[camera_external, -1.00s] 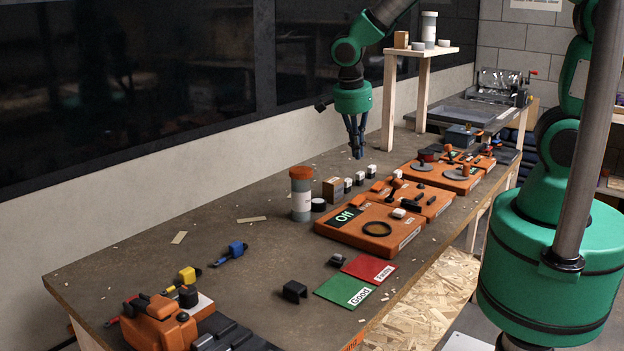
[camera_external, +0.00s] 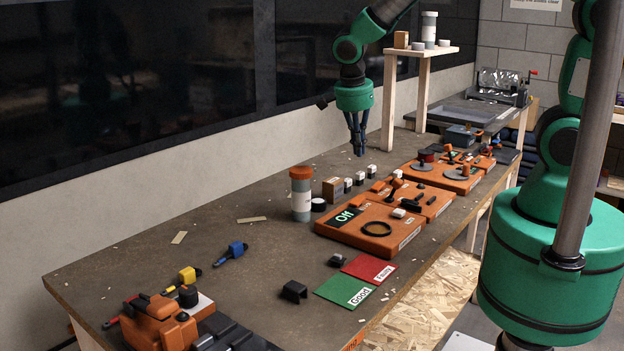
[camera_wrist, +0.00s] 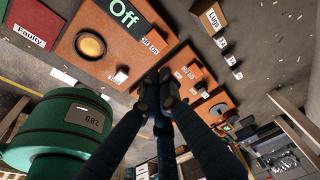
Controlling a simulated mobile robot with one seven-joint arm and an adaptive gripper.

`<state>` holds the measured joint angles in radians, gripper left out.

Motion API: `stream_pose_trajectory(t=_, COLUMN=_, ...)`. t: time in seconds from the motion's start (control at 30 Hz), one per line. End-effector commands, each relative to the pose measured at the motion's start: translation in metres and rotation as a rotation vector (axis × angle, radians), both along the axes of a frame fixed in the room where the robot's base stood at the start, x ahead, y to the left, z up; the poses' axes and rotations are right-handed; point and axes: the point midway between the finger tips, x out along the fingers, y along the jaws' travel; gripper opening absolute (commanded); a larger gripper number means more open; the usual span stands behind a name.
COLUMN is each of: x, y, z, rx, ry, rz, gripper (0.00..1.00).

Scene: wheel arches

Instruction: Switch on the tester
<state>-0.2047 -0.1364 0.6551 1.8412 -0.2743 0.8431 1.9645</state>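The tester is an orange box (camera_external: 341,232) with a green-lettered display reading "Off" (camera_external: 346,217) and a dark ring (camera_external: 377,229) on its top. The tester (camera_wrist: 88,18) fills the upper left of the wrist view. My gripper (camera_external: 358,152) hangs fingers down above the back of the bench, behind the tester and apart from it. Its fingertips (camera_wrist: 157,88) are together with nothing visible between them.
More orange boxes with tools (camera_external: 432,198) continue to the tester's right. A bottle with an orange lid (camera_external: 301,195), a cardboard box (camera_external: 332,190) and small white-topped parts stand behind it. Red and green mats (camera_external: 345,290) lie in front. A wooden shelf (camera_external: 390,105) stands near my gripper.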

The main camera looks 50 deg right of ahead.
Motion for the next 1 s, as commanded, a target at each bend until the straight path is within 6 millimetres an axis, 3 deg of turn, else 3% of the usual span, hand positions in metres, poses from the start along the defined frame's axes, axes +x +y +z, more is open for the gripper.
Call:
stream_pose_trajectory(t=0.27, x=0.0, y=-0.005, z=-0.023, rx=-0.001, ry=0.002, rz=0.0, gripper=0.0)
stream_pose_trajectory(t=0.8, x=-0.001, y=-0.022, z=-0.105, rx=0.0, ry=0.002, rz=0.0, gripper=0.0)
stream_pose_trajectory(t=1.0, x=0.0, y=-0.027, z=-0.126, rx=0.0, ry=0.001, rz=0.0, gripper=0.0)
